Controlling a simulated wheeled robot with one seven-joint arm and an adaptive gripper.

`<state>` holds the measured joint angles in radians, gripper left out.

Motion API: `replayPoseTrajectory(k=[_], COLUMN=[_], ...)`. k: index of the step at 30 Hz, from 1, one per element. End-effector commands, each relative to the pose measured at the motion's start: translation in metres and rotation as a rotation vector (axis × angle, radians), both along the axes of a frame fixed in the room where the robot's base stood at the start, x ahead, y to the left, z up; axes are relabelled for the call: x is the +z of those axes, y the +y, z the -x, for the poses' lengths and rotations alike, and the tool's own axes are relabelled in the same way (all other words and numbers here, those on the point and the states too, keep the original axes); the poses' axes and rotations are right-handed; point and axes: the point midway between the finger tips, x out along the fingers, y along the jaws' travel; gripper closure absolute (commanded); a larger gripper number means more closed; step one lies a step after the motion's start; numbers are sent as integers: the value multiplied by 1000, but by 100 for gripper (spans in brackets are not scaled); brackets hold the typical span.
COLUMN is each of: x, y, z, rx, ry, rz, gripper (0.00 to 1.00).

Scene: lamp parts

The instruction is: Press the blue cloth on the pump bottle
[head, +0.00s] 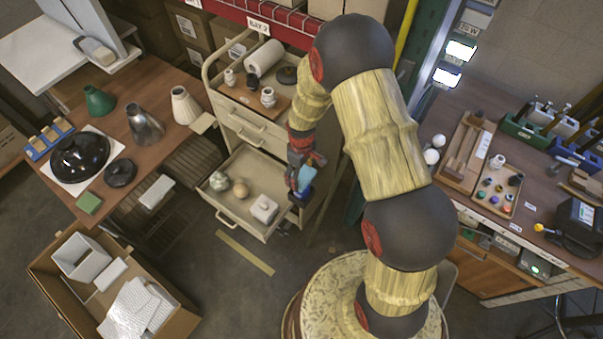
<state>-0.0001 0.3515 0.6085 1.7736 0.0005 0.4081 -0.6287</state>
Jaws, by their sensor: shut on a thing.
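My gripper (300,188) is shut on a blue cloth (307,177), which shows as a small blue patch between the dark fingers. The gripper points down beside the right end of the cart's open drawer, above floor level. I cannot make out the pump bottle for certain. A small white bottle-like item (497,161) stands at the tray of small pots on the right bench, well apart from my gripper. It is too small to tell if it has a pump.
The beige cart's open drawer (236,222) holds a white block and rounded items. Jars and a white roll (265,57) stand on its top. Lampshades and a black dome (80,157) cover the left table. An open cardboard box (180,325) sits on the floor. The right bench is crowded.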

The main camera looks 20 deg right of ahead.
Motion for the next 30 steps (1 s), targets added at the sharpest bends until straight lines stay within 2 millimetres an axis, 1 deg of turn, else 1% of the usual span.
replayPoseTrajectory(k=[17,20,30], x=[0,5,30], y=[0,0,0], z=[0,0,0], rx=[0,0,0], ry=[1,1,0], rz=[0,0,0], gripper=[45,45,45])
